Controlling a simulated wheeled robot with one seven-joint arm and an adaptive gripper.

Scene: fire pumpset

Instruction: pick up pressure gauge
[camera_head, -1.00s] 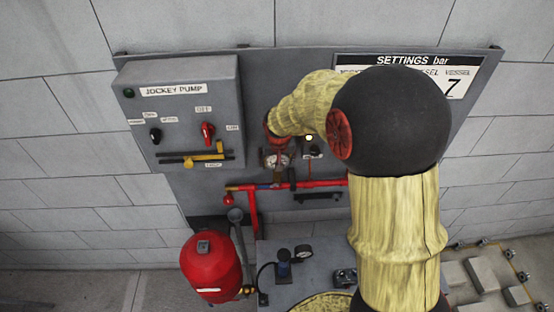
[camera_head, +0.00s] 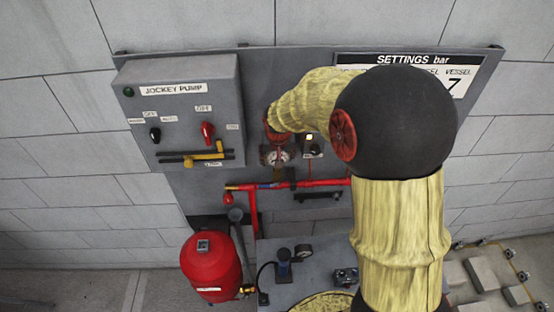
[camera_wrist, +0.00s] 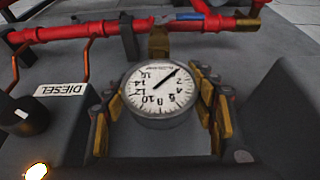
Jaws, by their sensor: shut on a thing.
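The pressure gauge (camera_wrist: 158,92) has a round white dial with black numbers and a grey rim. In the wrist view it sits upside down between the two fingers of my gripper (camera_wrist: 160,105), which are shut on its sides. A brass-coloured fitting (camera_wrist: 158,42) shows just beyond the gauge, near the red pipe. In the head view the gauge (camera_head: 275,156) is small and partly covered by my gripper (camera_head: 277,150) and wrist. I cannot tell whether it is apart from its fitting.
A red pipe (camera_wrist: 130,30) runs behind the gauge. A DIESEL label (camera_wrist: 61,89), a black knob (camera_wrist: 22,115) and a lit lamp (camera_wrist: 37,171) are close on the left. The jockey pump box (camera_head: 185,110) and a red vessel (camera_head: 211,265) stand left in the head view.

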